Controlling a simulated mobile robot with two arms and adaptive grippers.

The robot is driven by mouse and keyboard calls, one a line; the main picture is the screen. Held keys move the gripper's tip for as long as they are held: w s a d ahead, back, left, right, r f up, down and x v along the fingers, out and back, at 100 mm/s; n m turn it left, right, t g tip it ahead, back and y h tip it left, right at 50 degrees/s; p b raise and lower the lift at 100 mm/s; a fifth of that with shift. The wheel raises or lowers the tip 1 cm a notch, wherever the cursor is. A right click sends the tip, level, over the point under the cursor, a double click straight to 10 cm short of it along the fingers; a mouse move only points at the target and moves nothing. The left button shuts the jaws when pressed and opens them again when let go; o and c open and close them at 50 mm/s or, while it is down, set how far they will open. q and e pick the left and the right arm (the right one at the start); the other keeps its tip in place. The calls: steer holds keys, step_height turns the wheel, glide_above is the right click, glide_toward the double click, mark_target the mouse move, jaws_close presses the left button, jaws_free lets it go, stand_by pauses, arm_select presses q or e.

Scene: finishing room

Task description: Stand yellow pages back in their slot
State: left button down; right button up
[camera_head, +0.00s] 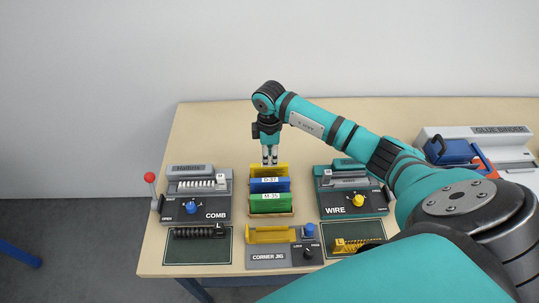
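Yellow pages (281,170) stand upright at the back of a small wooden rack (271,214), behind a blue set marked D-37 (269,187) and a green set marked M-25 (271,204). My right gripper (270,161) points straight down at the top edge of the yellow pages, near the middle. Its two fingers are close together; whether they hold the edge or are just above it is too small to tell. How deep the yellow pages sit is hidden by the sets in front. My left gripper is not in view.
A COMB machine (197,207) with a red-knobbed lever stands left of the rack, a WIRE machine (349,204) right. In front lies the CORNER JIG (268,257) with a yellow part, between two dark mats. A GLUE machine (485,148) is far right. The table's back left is clear.

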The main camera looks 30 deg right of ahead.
steer(key=shift+r+p, duration=0.75)
steer(key=shift+r, duration=0.5)
steer(key=shift+f, duration=0.1)
